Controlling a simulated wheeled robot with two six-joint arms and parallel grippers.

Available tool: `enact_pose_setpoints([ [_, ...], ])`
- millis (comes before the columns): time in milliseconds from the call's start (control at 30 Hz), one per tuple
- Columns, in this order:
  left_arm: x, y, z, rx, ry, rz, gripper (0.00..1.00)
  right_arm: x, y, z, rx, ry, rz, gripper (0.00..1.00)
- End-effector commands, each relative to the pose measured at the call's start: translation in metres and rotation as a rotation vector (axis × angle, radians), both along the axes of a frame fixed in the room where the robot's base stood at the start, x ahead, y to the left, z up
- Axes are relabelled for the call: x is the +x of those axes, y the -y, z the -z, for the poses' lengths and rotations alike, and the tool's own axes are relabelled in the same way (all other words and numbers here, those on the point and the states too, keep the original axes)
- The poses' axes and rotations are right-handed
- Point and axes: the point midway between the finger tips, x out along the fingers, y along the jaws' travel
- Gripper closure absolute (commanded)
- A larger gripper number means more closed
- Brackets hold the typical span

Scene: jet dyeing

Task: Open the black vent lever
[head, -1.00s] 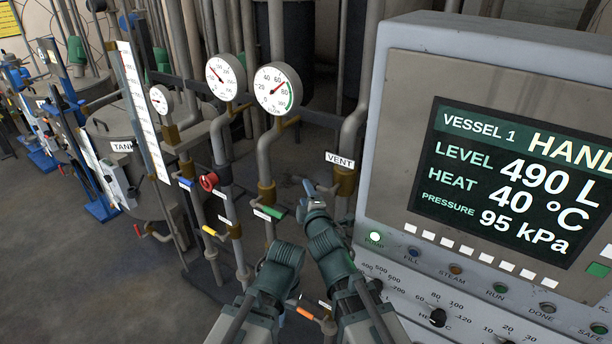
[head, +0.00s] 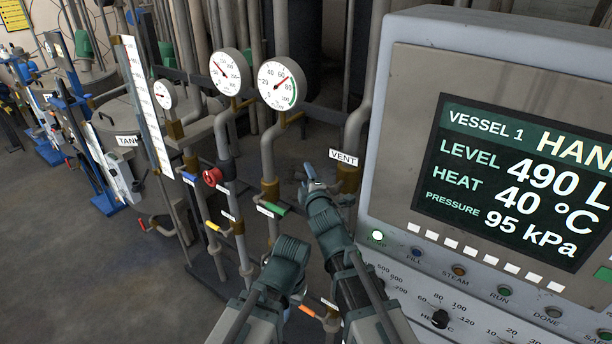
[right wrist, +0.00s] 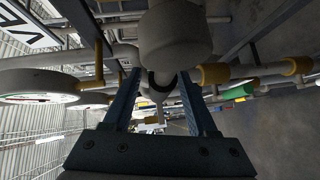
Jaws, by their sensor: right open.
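The white VENT label (head: 343,157) hangs on a vertical grey pipe with a brass fitting (head: 348,180), left of the control panel. My right gripper (head: 311,178) is just below and left of this label, with its jaws open. In the right wrist view my right gripper (right wrist: 160,82) has its two blue fingers spread. A rounded grey valve part (right wrist: 172,38) and a dark ring stand in front of and between the fingers. I cannot clearly make out the black vent lever; my gripper may cover it. I cannot tell whether the fingers touch anything. My left gripper does not show.
The control panel (head: 400,150) stands close on the right. Other pipes carry a green lever (head: 275,208), a red knob (head: 212,176) and a yellow lever (head: 212,226). Pressure gauges (head: 281,84) stand above. Open floor (head: 75,240) lies at the left.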

Motion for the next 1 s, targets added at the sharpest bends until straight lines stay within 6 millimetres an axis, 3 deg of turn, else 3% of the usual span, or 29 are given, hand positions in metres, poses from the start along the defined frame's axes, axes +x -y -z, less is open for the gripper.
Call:
enact_pose_setpoints([
  [33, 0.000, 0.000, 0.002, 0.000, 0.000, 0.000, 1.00, 0.012, -0.003, 0.002, -0.001, 0.000, 0.000, 0.42],
  [133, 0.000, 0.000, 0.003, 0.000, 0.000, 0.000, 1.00, 0.021, -0.004, 0.003, -0.001, 0.000, 0.000, 0.42],
  [433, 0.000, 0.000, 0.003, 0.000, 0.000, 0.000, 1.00, 0.023, -0.005, 0.003, 0.000, 0.000, 0.000, 0.42],
  [767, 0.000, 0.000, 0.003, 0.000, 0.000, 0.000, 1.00, 0.022, -0.005, 0.003, 0.000, 0.000, 0.000, 1.00],
  [1000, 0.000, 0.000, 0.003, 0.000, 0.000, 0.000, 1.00, 0.022, -0.005, 0.003, 0.000, 0.000, 0.000, 1.00],
])
